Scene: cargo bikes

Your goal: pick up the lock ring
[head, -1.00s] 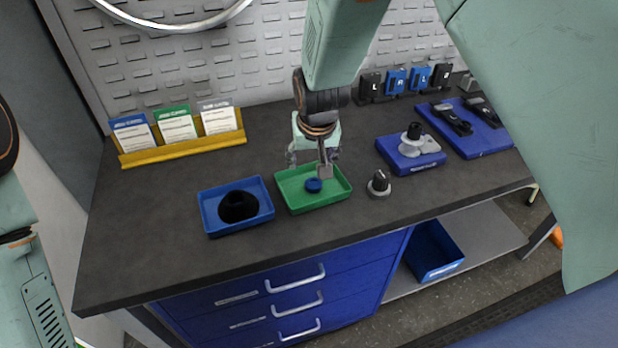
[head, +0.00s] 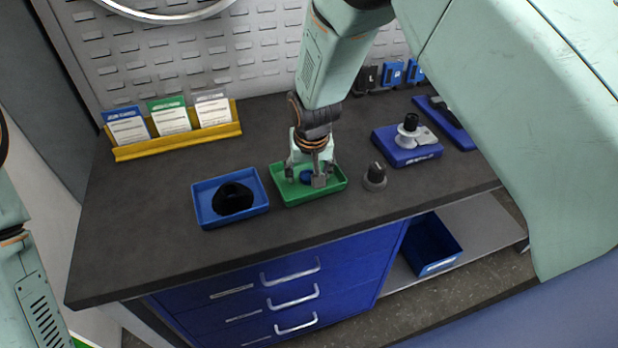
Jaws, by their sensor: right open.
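A small blue round part (head: 306,177), which looks like the lock ring, lies in the green tray (head: 338,188) on the workbench. My right gripper (head: 307,174) is open and points down into this tray. Its fingers are around or just above the blue part and partly hide it; I cannot tell whether they touch it. My left gripper is out of view; only part of my left arm shows at the left edge.
A blue tray (head: 205,216) with a black round part (head: 233,198) stands left of the green tray. A dark knob-like piece (head: 374,177) stands close on the right. A blue block (head: 422,153) with a fitting and a yellow card holder (head: 180,142) are farther off.

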